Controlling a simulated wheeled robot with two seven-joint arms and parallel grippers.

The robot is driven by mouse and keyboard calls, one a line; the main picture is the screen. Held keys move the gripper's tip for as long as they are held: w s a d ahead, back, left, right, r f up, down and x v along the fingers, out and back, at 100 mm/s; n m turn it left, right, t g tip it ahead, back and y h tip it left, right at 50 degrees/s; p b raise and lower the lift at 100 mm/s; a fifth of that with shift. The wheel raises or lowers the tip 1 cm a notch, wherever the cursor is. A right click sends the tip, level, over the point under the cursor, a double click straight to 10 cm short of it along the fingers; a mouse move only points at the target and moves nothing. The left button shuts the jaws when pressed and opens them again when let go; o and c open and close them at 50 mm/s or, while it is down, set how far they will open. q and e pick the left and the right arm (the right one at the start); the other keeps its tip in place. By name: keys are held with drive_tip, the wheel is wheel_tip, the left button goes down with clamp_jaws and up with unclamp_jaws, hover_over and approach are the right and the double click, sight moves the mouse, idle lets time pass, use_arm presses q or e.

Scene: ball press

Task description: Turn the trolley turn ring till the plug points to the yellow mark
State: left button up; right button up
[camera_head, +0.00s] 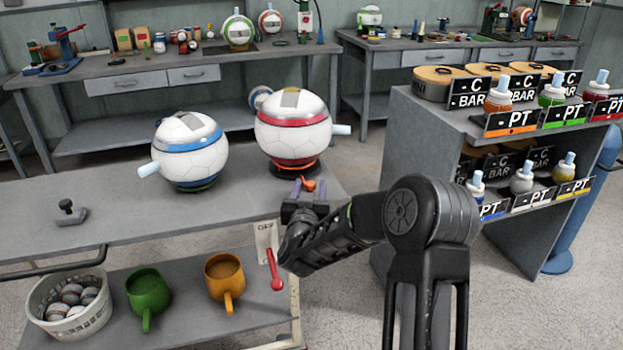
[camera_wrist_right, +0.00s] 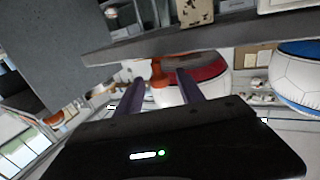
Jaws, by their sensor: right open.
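A white ball with a red band (camera_head: 293,122) sits on an orange-rimmed turn ring (camera_head: 292,168) on the trolley top. Its pale blue plug (camera_head: 341,130) points right. An orange handle (camera_head: 308,184) sticks out at the ring's front. My right gripper (camera_head: 305,190) is open at this handle. In the right wrist view the orange handle (camera_wrist_right: 158,72) shows between the purple fingers of my right gripper (camera_wrist_right: 160,78); I cannot tell whether they touch it. The red-banded ball (camera_wrist_right: 207,70) is behind. I cannot make out a yellow mark. My left gripper is not in view.
A blue-banded ball (camera_head: 190,150) stands to the left, its plug pointing left. A small black-knobbed block (camera_head: 69,212) lies on the trolley top (camera_head: 110,205). Below are a basket (camera_head: 75,322), two mugs and a red lever (camera_head: 274,272). A shelf unit (camera_head: 425,150) stands at right.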

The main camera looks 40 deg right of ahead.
sight(299, 168)
drive_tip(key=x, duration=0.4)
drive_tip(key=shift+w+d, duration=0.1)
drive_tip(key=shift+c, duration=0.5)
clamp_jaws()
idle(0.9)
